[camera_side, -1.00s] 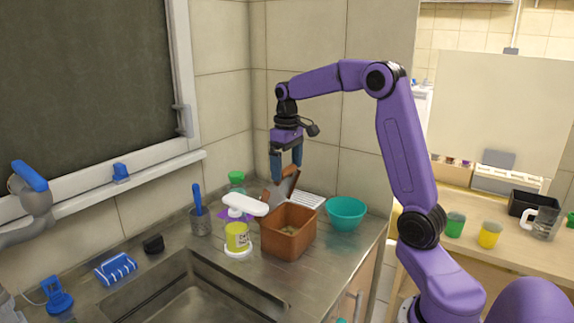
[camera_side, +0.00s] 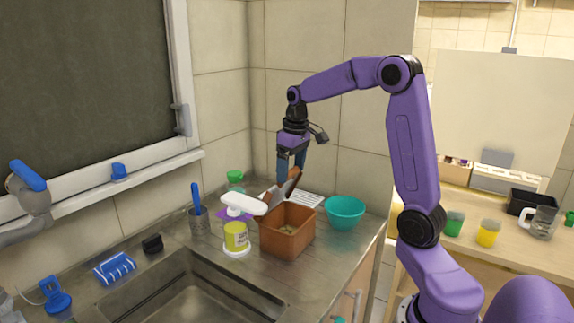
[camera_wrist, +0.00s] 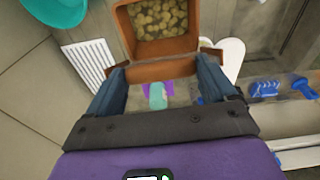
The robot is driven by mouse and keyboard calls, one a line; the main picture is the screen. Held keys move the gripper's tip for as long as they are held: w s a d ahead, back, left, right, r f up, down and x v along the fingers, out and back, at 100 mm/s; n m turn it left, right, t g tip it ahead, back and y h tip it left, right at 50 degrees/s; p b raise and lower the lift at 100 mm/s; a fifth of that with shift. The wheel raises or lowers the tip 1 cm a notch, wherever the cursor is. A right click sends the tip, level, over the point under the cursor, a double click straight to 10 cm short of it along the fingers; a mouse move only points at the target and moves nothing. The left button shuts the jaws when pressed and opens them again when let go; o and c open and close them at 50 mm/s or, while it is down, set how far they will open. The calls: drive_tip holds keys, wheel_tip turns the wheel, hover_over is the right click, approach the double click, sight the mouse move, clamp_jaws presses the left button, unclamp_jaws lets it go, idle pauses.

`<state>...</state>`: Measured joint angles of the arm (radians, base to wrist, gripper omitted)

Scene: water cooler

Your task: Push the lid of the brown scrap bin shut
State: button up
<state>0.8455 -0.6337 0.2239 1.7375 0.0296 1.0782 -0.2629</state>
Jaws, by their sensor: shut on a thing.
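The brown scrap bin (camera_side: 287,240) stands on the steel counter with its top open. The wrist view shows the bin (camera_wrist: 165,68) at the top, with several tan pieces inside. Its lid (camera_side: 292,184), brown with a grey face, is raised and tilted at the bin's rear side. My gripper (camera_side: 291,168) reaches down from above at the lid's upper edge. In the wrist view my gripper (camera_wrist: 162,78) has its two blue fingers spread, with brown edges at the tips; it is shut on the lid. The fingertip contact is partly hidden.
A teal bowl (camera_side: 345,211) stands close right of the bin. A yellow-green tub (camera_side: 236,237) and a white pump top (camera_side: 244,205) stand close left. The sink (camera_side: 190,290) lies front left. A white rack (camera_side: 308,199) lies behind the bin.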

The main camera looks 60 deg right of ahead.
drive_tip(key=shift+s+f+t, duration=0.15)
drive_tip(key=shift+s+t, duration=0.15)
drive_tip(key=shift+s, duration=0.2)
drive_tip(key=shift+t, duration=0.6)
drive_tip(key=s+f, duration=0.2)
drive_tip(key=s, duration=0.1)
drive_tip(key=s+f, duration=0.3)
drive_tip(key=shift+d, duration=0.1)
drive_tip(key=s+f, duration=0.3)
drive_tip(key=f, duration=0.4)
drive_tip(key=shift+s+f, duration=0.5)
drive_tip(key=shift+f, duration=0.95)
drive_tip(key=o, duration=1.3)
drive_tip(key=shift+w, duration=0.1)
drive_tip(key=shift+r, duration=0.2)
